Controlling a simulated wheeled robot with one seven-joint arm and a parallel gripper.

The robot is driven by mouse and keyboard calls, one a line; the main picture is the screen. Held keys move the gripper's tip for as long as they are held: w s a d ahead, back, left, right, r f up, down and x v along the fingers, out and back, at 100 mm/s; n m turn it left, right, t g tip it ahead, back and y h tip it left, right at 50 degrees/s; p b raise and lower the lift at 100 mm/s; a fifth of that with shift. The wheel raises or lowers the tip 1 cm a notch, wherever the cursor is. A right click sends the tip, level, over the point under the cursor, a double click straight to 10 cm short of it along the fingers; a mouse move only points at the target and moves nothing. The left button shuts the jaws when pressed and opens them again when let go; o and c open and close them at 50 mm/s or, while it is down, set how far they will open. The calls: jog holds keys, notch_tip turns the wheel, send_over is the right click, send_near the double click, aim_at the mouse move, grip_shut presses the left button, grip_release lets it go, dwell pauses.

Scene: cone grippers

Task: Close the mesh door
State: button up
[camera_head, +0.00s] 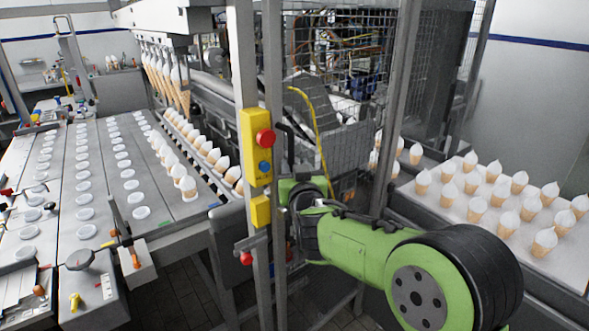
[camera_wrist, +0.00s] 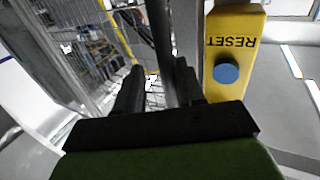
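The mesh door appears as a wire panel (camera_head: 345,148) in a grey metal frame, behind my arm in the head view. Its mesh also shows in the wrist view (camera_wrist: 75,35). I cannot tell exactly how far it stands open. A dark handle-like bar (camera_head: 291,143) stands beside the post with the yellow button box. In the wrist view, my gripper's (camera_wrist: 158,75) two dark fingers are apart, with a dark upright bar (camera_wrist: 160,35) showing between and beyond them. I see no clear contact with it. In the head view the fingers are mostly hidden near the post.
A yellow button box (camera_head: 257,147) with red and blue buttons is close to my gripper; its RESET face (camera_wrist: 235,55) shows at right in the wrist view. A conveyor (camera_head: 105,180) with cups and cones lies left. A white table (camera_head: 480,225) with several cones lies right.

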jog(key=shift+a, duration=0.15)
jog(key=s+d+b, duration=0.2)
jog(key=s, duration=1.3)
jog(key=shift+s+d+b, duration=0.15)
jog(key=shift+s+b, duration=0.2)
jog(key=shift+b, duration=0.05)
